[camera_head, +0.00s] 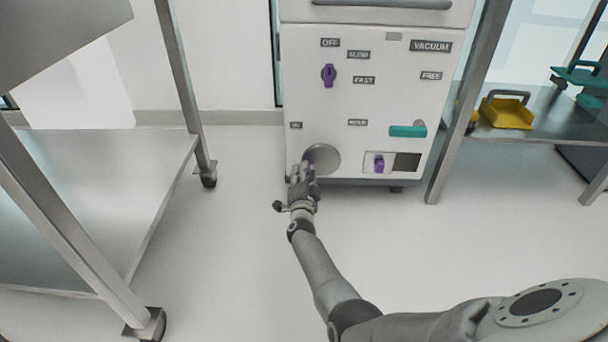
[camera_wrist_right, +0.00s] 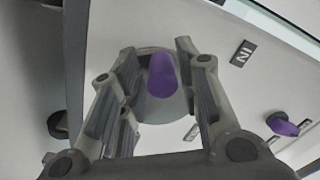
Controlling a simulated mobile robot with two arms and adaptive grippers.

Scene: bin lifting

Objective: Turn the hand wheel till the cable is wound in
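The hand wheel (camera_head: 327,157) is a round grey disc low on the left of the white machine's front. Its purple handle (camera_wrist_right: 162,75) stands out between the fingers of my right gripper (camera_head: 303,169) in the right wrist view. Those fingers are spread on both sides of the handle, with a gap visible at least on the left, so the gripper looks open around it. The grey disc (camera_wrist_right: 170,108) shows behind the handle. In the head view the gripper partly covers the wheel and handle. The cable is not visible. My left gripper is not in view.
The machine front (camera_head: 385,100) also carries a purple knob (camera_head: 328,75), a teal lever (camera_head: 407,131) and a purple slider (camera_head: 379,164). A metal table (camera_head: 165,175) stands left. A shelf (camera_head: 555,127) with a yellow tray (camera_head: 507,112) stands right. Floor before the machine is clear.

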